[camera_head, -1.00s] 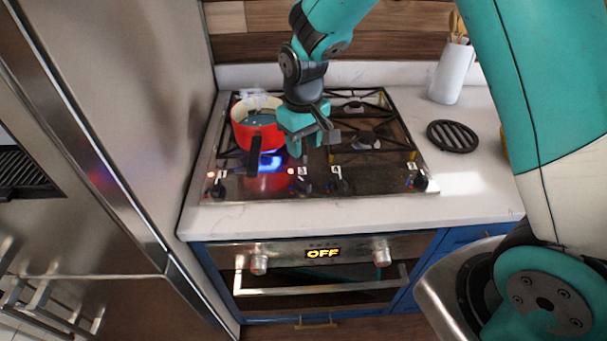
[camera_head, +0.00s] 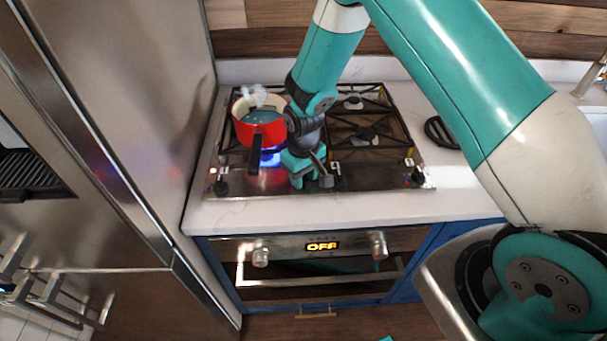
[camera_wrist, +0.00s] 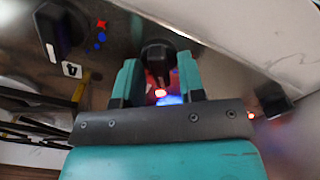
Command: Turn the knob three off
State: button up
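In the wrist view, a dark round knob (camera_wrist: 158,54) stands between the two teal fingers of my gripper (camera_wrist: 157,72). The fingers are apart, one on each side of the knob, with small gaps to its grip bar. A lit red light shows between them; any number label for this knob is hidden. To the left is another knob (camera_wrist: 58,30) marked 4. In the head view, my gripper (camera_head: 302,180) is low at the front of the cooktop (camera_head: 375,180) and hides the second knob from the left.
Other knobs stand at the left (camera_head: 221,187) and right (camera_head: 417,175). The oven (camera_head: 320,260) display reads OFF.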

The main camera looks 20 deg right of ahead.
grip_shut()
jog(key=m+b, duration=0.1)
jog(key=m, duration=0.1)
jog(key=shift+m+b, duration=0.35)
jog(key=shift+m, duration=0.05)
jog(key=shift+m+b, duration=0.7)
jog(key=shift+m, duration=1.3)
jog(key=shift+o, duration=1.1)
grip_release()
